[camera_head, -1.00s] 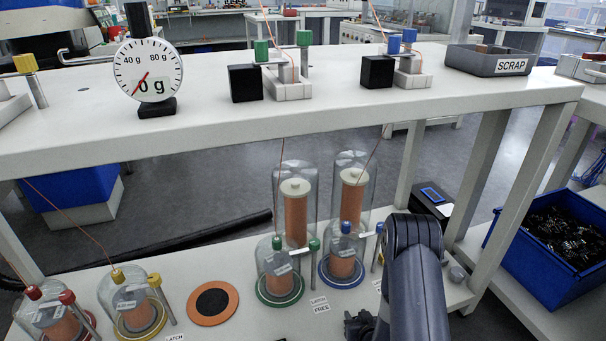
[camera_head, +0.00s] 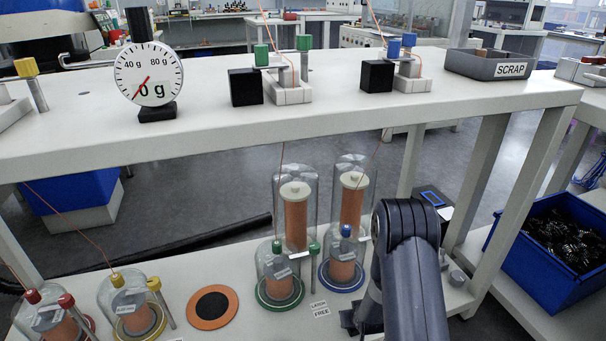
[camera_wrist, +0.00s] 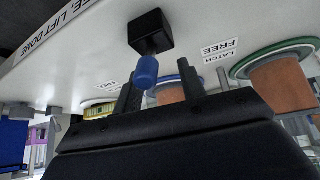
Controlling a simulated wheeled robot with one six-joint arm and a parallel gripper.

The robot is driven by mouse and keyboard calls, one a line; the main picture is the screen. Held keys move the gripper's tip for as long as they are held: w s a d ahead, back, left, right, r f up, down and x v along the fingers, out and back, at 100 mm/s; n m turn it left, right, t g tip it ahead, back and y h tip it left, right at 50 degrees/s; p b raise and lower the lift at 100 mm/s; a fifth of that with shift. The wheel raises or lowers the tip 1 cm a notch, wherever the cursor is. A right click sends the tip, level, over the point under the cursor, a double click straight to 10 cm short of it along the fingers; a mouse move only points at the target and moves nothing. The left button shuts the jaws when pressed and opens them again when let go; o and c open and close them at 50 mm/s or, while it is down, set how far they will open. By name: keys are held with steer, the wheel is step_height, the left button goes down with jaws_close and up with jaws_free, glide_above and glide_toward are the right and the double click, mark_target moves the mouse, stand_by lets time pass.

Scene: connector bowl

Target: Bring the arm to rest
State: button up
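My gripper (camera_wrist: 158,70) has its two dark fingers apart in the wrist view. A blue knob (camera_wrist: 147,70) on a black block (camera_wrist: 151,32) shows in the gap between them; it looks clear of the fingers, but I cannot tell how far away it is. In the head view my arm reaches down at the lower right, over the lower shelf (camera_head: 250,325). Only a dark part of the gripper shows there, beside the arm, near the blue-based glass dome (camera_head: 343,262); the fingertips are not clear.
A green-based dome (camera_head: 279,275) stands left of the blue one, with tall coils behind. Yellow-based (camera_head: 131,305) and red-based domes stand further left. The upper shelf (camera_head: 340,112) carries a dial gauge (camera_head: 148,72) and a SCRAP tray (camera_head: 511,69). A blue bin (camera_head: 540,270) stands right.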

steer(key=shift+w+r+g+h+p, duration=0.15)
steer(key=shift+w+g+h+p, duration=0.15)
steer(key=shift+g+p, duration=0.8)
steer(key=shift+a+f+p, duration=0.15)
steer(key=shift+f+p, duration=0.1)
steer(key=shift+p, duration=0.8)
steer(key=shift+w, duration=0.1)
